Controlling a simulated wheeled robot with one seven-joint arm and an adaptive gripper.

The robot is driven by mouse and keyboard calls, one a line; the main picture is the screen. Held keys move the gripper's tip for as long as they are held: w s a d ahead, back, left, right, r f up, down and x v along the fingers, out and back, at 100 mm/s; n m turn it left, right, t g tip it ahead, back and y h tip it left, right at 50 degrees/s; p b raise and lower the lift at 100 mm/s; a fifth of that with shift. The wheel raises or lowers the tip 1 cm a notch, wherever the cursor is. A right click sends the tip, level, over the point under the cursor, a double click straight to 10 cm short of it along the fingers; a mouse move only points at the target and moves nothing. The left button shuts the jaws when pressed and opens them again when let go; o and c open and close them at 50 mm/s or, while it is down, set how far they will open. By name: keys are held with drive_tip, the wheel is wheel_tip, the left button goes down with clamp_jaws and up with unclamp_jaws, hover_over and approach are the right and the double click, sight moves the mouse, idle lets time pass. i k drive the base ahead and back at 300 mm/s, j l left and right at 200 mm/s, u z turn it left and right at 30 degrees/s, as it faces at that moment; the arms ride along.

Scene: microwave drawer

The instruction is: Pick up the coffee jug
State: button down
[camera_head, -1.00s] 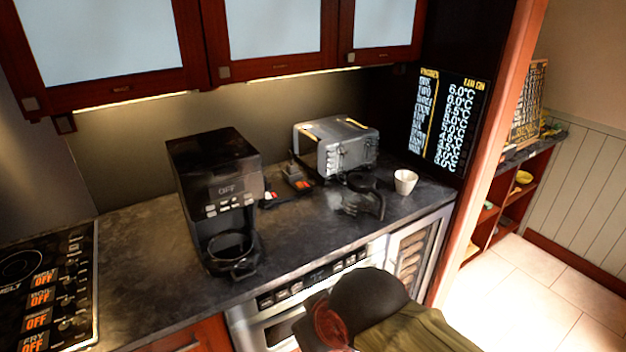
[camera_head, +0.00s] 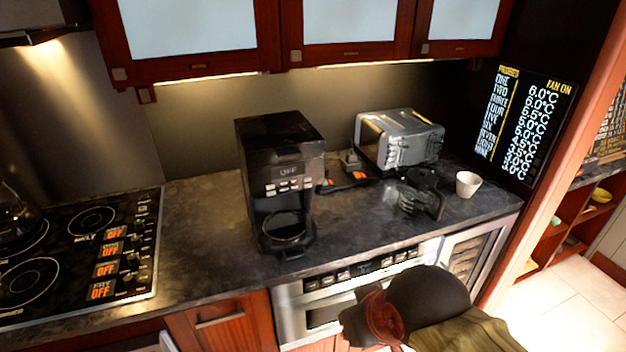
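A dark see-through jug with a black handle and rim (camera_head: 424,198), which looks like the coffee jug, is on the dark counter between the toaster and the white cup. Its glass is hard to make out against the counter, and I cannot tell whether it is upright or tilted. A black coffee maker (camera_head: 281,160) with an "OFF" display stands to its left. A dark round part (camera_head: 286,228) sits low in its bay; I cannot tell whether it is a jug or part of the machine. My gripper is not in view.
A metal toaster (camera_head: 398,138) stands behind the jug, a white cup (camera_head: 467,184) to its right. The cooktop (camera_head: 85,250) is at left, with bare counter (camera_head: 205,235) beside it. An unclear black, red and olive shape (camera_head: 425,300) covers the lower front.

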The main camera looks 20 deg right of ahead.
sight(415, 201)
drive_tip(key=l+z, duration=0.1)
drive_tip(key=z, duration=0.3)
drive_tip(key=i+z, duration=0.1)
drive_tip(key=z, duration=0.35)
drive_tip(key=i+l+z, duration=0.1)
drive_tip(key=z, duration=0.75)
drive_tip(key=i+z, duration=0.15)
drive_tip(key=z, duration=0.25)
drive_tip(key=i+j+z, duration=0.15)
